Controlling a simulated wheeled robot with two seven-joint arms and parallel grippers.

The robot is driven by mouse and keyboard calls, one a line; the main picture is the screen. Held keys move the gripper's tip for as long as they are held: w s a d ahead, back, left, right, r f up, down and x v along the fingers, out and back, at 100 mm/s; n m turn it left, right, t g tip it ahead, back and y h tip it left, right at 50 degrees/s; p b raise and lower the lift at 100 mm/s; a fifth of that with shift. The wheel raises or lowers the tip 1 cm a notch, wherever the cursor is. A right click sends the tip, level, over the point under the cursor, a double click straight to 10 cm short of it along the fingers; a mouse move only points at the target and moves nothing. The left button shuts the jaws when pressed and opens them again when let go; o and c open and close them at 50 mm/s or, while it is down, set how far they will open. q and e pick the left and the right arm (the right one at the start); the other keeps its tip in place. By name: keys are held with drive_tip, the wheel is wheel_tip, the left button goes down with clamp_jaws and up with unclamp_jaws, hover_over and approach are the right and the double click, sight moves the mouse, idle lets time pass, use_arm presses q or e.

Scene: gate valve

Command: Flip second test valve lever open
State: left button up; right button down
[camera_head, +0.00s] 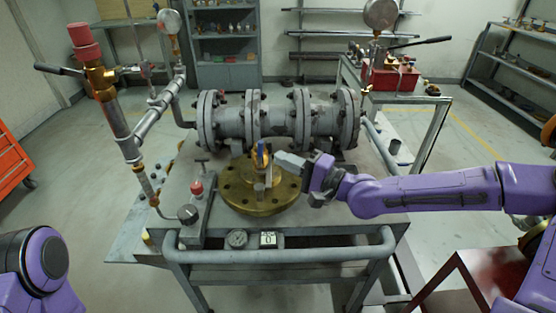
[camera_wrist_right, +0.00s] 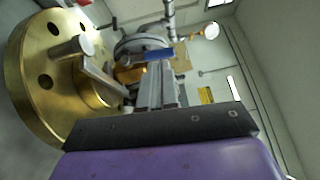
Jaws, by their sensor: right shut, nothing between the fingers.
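A small blue lever (camera_head: 261,152) stands upright on the brass flange (camera_head: 250,203) at the front of the bench. In the right wrist view the blue lever (camera_wrist_right: 153,55) shows just past my fingertips; whether they touch it I cannot tell. My right gripper (camera_head: 279,160) comes in from the right, its grey fingers shut and empty, beside the lever; the fingers (camera_wrist_right: 158,80) also show in the wrist view. Two black-handled levers show, one at the left (camera_head: 60,70) and one at the back right (camera_head: 420,43). My left gripper is out of view.
A grey flanged pipe (camera_head: 280,122) lies across the bench (camera_head: 190,175) behind the brass flange. A pipe with a red cap (camera_head: 82,38) rises at the left. A small block with a red knob (camera_head: 196,188) and a round gauge (camera_head: 237,239) are near the front edge.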

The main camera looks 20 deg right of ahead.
sight(261, 149)
drive_tip(key=shift+x, duration=1.75)
drive_tip(key=shift+d, duration=0.1)
drive_tip(key=a+r+p, duration=0.1)
drive_tip(key=p, duration=0.1)
drive_tip(key=shift+w+n+g+h+p, duration=0.3)
drive_tip(key=shift+w+p, duration=0.05)
drive_tip(key=shift+p, duration=0.05)
drive_tip(key=shift+a+f, duration=0.1)
drive_tip(key=shift+f, duration=0.15)
